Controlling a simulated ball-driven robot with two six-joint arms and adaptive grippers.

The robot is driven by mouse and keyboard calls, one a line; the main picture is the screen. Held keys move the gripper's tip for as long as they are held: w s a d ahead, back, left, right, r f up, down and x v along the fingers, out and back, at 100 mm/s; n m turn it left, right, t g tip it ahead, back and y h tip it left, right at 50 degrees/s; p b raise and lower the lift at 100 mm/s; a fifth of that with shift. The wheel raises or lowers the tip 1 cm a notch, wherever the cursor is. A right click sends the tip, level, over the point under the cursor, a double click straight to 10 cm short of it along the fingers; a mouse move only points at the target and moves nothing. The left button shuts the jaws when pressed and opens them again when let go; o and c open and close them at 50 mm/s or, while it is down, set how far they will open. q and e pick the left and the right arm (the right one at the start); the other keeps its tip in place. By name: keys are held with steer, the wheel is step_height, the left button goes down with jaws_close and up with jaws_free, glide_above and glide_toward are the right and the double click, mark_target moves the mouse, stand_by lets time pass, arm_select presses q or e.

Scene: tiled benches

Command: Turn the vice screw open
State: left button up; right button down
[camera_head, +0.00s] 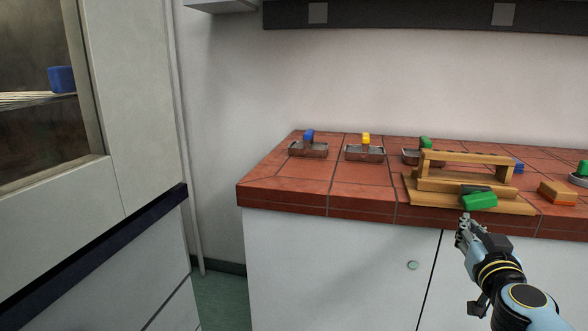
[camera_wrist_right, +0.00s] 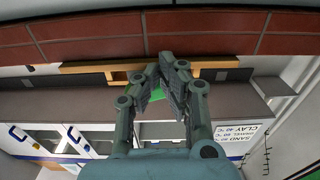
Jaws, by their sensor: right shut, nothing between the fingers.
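The wooden vice (camera_head: 466,186) stands at the front edge of the tiled bench. Its green handle (camera_head: 480,201) sticks out at the front, with a dark part just behind it. My right gripper (camera_head: 463,220) is in front of the bench edge, just below and left of the green handle. In the right wrist view its fingers (camera_wrist_right: 166,64) are together and empty. A bit of the green handle (camera_wrist_right: 157,92) shows behind the fingers there, mostly hidden by them. I cannot tell whether the fingers touch it. My left gripper is not in view.
The bench's front left is clear. A cabinet (camera_head: 135,120) stands at left.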

steer(key=shift+w+d, duration=0.1)
steer(key=shift+w, duration=0.4)
steer(key=shift+d+r+p, duration=0.25)
steer(key=shift+r+p, duration=0.35)
steer(key=shift+p, duration=0.1)
stand_by(0.6)
steer(key=shift+s+d, duration=0.1)
steer(key=shift+d, duration=0.1)
steer(key=shift+s+d+f+p, duration=0.15)
steer(key=shift+d+p, duration=0.3)
steer(key=shift+d, duration=0.05)
steer(key=shift+d, duration=0.1)
steer(key=shift+d, duration=0.1)
steer(key=shift+s+d+p, duration=0.15)
steer(key=shift+d+p, duration=0.2)
steer(key=shift+p, duration=0.15)
steer(key=shift+d, duration=0.25)
